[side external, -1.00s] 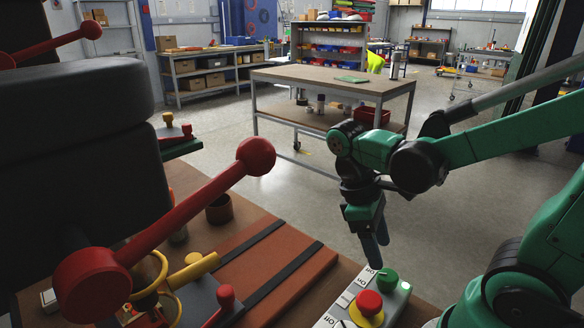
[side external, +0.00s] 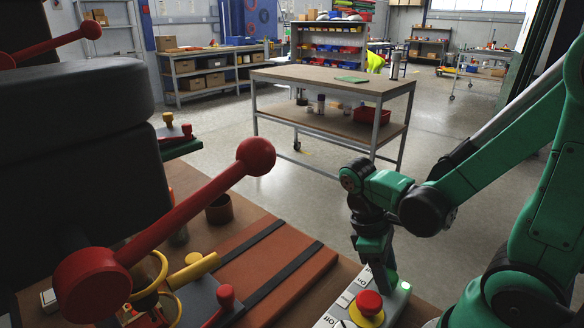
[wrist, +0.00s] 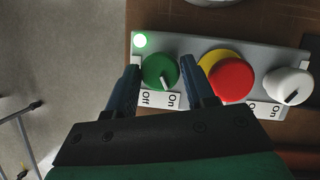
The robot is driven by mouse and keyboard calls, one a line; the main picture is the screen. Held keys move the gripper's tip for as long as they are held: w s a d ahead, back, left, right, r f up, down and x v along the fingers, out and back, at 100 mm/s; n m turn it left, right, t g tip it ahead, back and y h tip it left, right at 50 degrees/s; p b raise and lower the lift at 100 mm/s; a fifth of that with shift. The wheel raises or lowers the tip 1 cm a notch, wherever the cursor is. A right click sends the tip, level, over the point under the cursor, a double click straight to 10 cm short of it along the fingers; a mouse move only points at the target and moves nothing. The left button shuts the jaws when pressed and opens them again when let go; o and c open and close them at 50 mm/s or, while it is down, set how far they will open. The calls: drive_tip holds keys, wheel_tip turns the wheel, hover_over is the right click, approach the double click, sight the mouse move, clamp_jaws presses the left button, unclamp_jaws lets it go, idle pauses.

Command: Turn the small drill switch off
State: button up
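A green rotary switch (wrist: 160,71) sits on the grey control box (wrist: 200,45). Its pale pointer mark is turned toward the "On" label (wrist: 170,100), away from the "Off" label (wrist: 146,98). A lit green lamp (wrist: 140,41) is beside it; it also glows in the side view (side external: 404,286). My gripper (wrist: 161,76) is open, with one finger on each side of the green switch. Whether the fingers touch it I cannot tell. In the side view my gripper (side external: 388,268) points down at the box and hides most of the switch.
A red-knobbed lever (side external: 200,205) stands at the left in the side view.

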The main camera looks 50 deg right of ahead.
clamp_jaws()
drive_tip(key=shift+m, duration=0.3)
drive_tip(key=m+y, duration=0.2)
drive_tip(key=m, duration=0.3)
drive_tip(key=shift+d, duration=0.15)
drive_tip(key=m+y, duration=0.1)
drive_tip(key=m, duration=0.2)
drive_tip(key=m+t+y, duration=0.1)
drive_tip(key=m, duration=0.2)
drive_tip(key=shift+d, duration=0.1)
drive_tip(key=shift+m, duration=0.3)
drive_tip(key=shift+o, duration=1.3)
unclamp_jaws()
drive_tip(key=shift+v, duration=2.8)
